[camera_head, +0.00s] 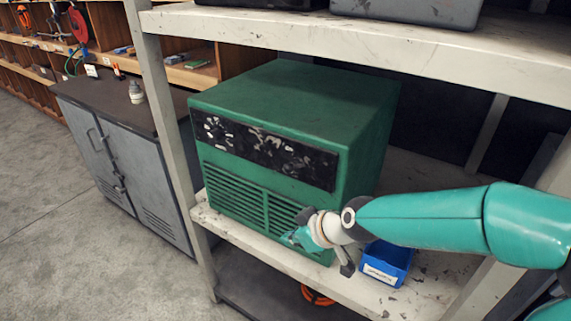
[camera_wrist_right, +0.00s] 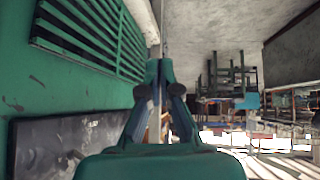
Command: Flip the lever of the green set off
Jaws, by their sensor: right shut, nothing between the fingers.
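The green set (camera_head: 290,105) is a green metal box with a black, scuffed front panel (camera_head: 265,150) above a slatted grille (camera_head: 235,195). It stands on the middle shelf. I cannot make out a lever on the worn panel. My right gripper (camera_head: 297,236) is in front of the lower right part of the grille and hides some of it. The right wrist view shows its fingers (camera_wrist_right: 160,68) closed together and empty, beside the grille (camera_wrist_right: 100,35), with the black panel (camera_wrist_right: 65,145) at lower left. Contact with the box cannot be told. My left gripper is not in view.
A blue bin (camera_head: 388,262) sits on the shelf (camera_head: 425,290) just right of the gripper. A rack post (camera_head: 168,130) stands left of the box, and an upper shelf (camera_head: 350,40) spans above it. A grey cabinet (camera_head: 130,165) is at left. Open floor (camera_head: 70,240) lies at front left.

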